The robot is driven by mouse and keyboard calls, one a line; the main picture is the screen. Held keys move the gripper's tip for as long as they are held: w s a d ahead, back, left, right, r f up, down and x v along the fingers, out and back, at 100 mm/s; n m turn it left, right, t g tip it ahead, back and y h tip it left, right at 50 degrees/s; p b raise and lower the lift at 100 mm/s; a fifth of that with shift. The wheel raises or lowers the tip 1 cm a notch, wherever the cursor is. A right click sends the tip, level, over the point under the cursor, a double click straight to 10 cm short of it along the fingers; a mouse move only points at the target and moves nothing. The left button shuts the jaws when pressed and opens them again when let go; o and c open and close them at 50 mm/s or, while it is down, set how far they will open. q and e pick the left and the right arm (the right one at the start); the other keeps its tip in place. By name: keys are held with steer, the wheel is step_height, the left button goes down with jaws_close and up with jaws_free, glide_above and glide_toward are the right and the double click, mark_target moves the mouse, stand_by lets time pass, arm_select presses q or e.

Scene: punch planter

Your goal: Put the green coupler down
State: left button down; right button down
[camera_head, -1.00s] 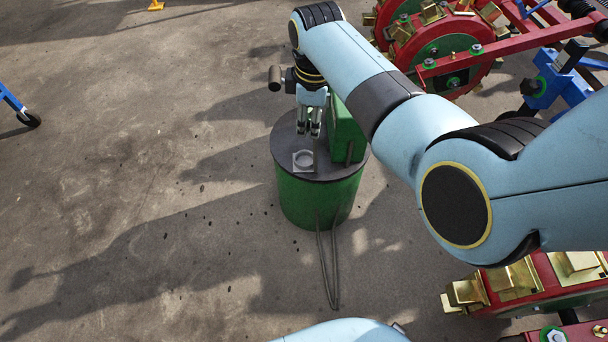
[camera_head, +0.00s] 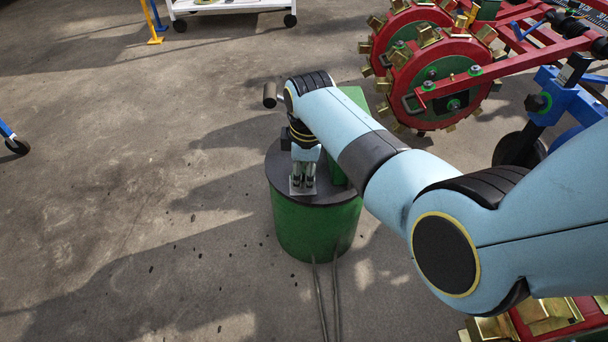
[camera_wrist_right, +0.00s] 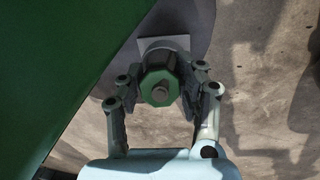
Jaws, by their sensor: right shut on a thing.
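The green coupler (camera_wrist_right: 151,80), with a green hexagonal face and a grey stub in its middle, sits between the fingers of my right gripper (camera_wrist_right: 163,96) in the right wrist view. The fingers are shut on it from both sides. A pale square plate (camera_wrist_right: 150,43) with a round grey part shows just behind the coupler; I cannot tell whether they touch. In the head view my right gripper (camera_head: 303,186) points down at this plate on the dark drum top (camera_head: 330,197). The coupler is hidden there by the fingers. My left gripper is not in view.
The green drum (camera_head: 312,230) stands on concrete. A green box (camera_head: 355,95) stands on it, close beside my right gripper. Red toothed wheels (camera_head: 445,70) and a blue frame part (camera_head: 560,98) stand at the right. A white cart (camera_head: 235,5) is at the top.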

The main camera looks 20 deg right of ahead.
steer(key=shift+s+f, duration=0.15)
steer(key=shift+f, duration=0.1)
steer(key=shift+s+d+f, duration=0.15)
steer(key=shift+s+f, duration=0.15)
steer(key=shift+f, duration=0.35)
steer(key=c, duration=1.2)
jaws_free()
steer(key=o, duration=0.3)
steer(key=shift+w+f, duration=0.25)
steer(key=shift+f, duration=0.1)
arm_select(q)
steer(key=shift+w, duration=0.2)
arm_select(e)
steer(key=shift+o, duration=0.2)
steer(key=shift+w+r, duration=0.1)
steer(key=shift+r, duration=0.1)
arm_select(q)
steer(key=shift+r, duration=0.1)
arm_select(e)
steer(key=shift+r, duration=0.15)
